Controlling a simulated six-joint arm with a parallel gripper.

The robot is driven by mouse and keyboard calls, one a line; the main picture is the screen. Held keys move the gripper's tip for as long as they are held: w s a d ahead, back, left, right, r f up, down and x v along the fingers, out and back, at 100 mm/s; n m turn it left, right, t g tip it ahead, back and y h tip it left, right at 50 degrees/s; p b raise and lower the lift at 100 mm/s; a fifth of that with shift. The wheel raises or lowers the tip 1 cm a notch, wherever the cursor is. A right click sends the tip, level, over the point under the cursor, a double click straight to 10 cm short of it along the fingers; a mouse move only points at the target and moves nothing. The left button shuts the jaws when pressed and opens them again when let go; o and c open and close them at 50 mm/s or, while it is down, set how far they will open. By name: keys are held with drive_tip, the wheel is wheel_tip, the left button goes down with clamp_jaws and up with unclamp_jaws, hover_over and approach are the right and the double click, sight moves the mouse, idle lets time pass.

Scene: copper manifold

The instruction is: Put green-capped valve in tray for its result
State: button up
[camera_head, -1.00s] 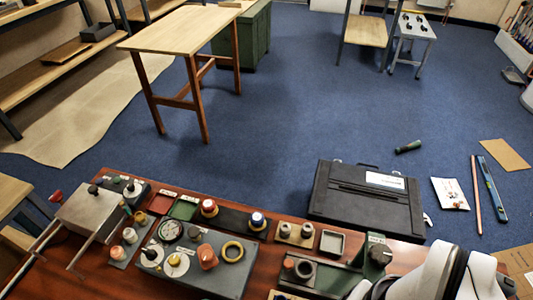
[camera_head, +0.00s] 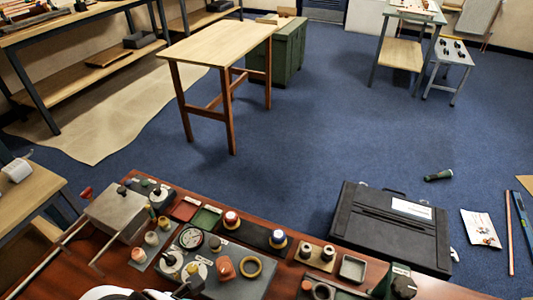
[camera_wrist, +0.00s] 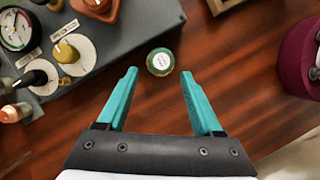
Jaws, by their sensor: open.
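A small round item with a green rim and pale labelled top, seen from above, looks like the green-capped valve (camera_wrist: 161,62). It stands on the red-brown wood in the wrist view, in line with the gap between the fingertips and just beyond them. My gripper (camera_wrist: 159,73) has teal fingers spread apart with nothing between them. I cannot make out this valve in the head view. A red tray (camera_head: 185,210) and a green tray (camera_head: 207,218) lie side by side on the bench in the head view.
A grey panel with a gauge (camera_wrist: 15,28) and knobs lies close at the upper left in the wrist view. A maroon round object (camera_wrist: 300,55) is at the right.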

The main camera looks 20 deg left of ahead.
drive_tip(key=x, duration=0.6)
drive_tip(key=shift+d+f, duration=0.1)
clamp_jaws()
